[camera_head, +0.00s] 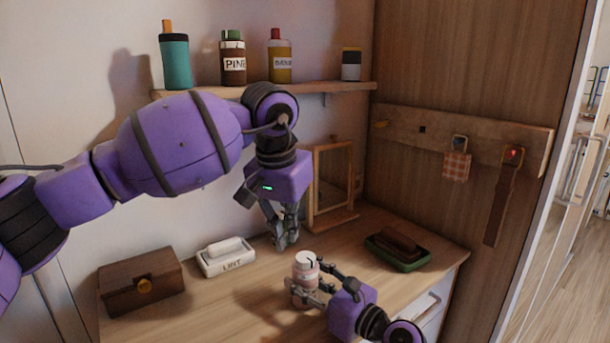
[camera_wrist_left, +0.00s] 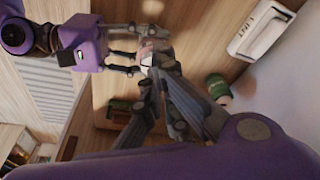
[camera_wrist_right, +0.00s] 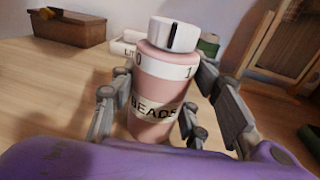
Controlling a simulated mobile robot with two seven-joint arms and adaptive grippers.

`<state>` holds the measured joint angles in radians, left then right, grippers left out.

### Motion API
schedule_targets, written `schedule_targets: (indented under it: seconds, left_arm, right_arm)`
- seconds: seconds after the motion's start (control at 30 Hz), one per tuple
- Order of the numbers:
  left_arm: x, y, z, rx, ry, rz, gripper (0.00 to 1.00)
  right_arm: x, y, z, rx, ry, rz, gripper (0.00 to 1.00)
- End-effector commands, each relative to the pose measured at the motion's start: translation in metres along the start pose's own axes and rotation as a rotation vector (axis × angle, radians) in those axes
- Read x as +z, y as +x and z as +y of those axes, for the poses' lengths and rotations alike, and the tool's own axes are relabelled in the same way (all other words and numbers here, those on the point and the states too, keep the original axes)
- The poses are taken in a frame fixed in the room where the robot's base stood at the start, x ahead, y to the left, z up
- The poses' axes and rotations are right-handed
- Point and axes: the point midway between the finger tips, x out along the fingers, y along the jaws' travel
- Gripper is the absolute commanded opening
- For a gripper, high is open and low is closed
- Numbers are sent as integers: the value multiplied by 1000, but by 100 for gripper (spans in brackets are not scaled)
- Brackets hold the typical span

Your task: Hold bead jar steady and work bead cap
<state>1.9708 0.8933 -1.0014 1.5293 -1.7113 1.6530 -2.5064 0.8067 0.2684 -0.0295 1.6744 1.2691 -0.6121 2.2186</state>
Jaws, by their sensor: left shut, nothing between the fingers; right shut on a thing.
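The pink bead jar (camera_head: 305,274) stands upright on the wooden desk. In the right wrist view the jar (camera_wrist_right: 158,95) carries a "BEADS" label and a white band marked 0 and 1. Its white cap (camera_wrist_right: 175,35) sits on top with a black line on it; the cap also shows in the head view (camera_head: 306,258). My right gripper (camera_head: 308,282) is shut on the jar's body, one finger on each side. My left gripper (camera_head: 285,243) is shut and empty, pointing down above and just behind the jar, apart from the cap.
A brown box (camera_head: 141,281) and a white lint holder (camera_head: 226,257) stand left. A green tray with a brown block (camera_head: 398,250) lies right. A wooden frame (camera_head: 332,185) stands behind. A green cylinder (camera_wrist_right: 208,45) stands behind the jar. Bottles line the shelf (camera_head: 340,88) above.

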Motion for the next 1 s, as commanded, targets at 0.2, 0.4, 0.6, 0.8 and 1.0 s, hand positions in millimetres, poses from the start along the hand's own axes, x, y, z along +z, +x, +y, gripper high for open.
schedule_targets:
  seconds: [0.2, 0.4, 0.6, 0.8, 1.0]
  left_arm:
    - [7, 24, 1, 0, 1, -4, 0]
    - [13, 48, 1, 0, 2, -3, 0]
    - [16, 62, 2, 1, 2, -1, 0]
    - [17, 66, 1, 0, 2, 0, 0]
    - [17, 66, 2, 0, 2, -1, 0]
  right_arm:
    - [-1, 0, 0, 1, 1, 2, 13]
    - [-1, 0, 0, 1, 1, 2, 13]
    - [-2, 0, 0, 1, 1, 2, 13]
    - [-2, 0, 1, 1, 1, 3, 13]
    - [-2, 0, 1, 2, 1, 3, 13]
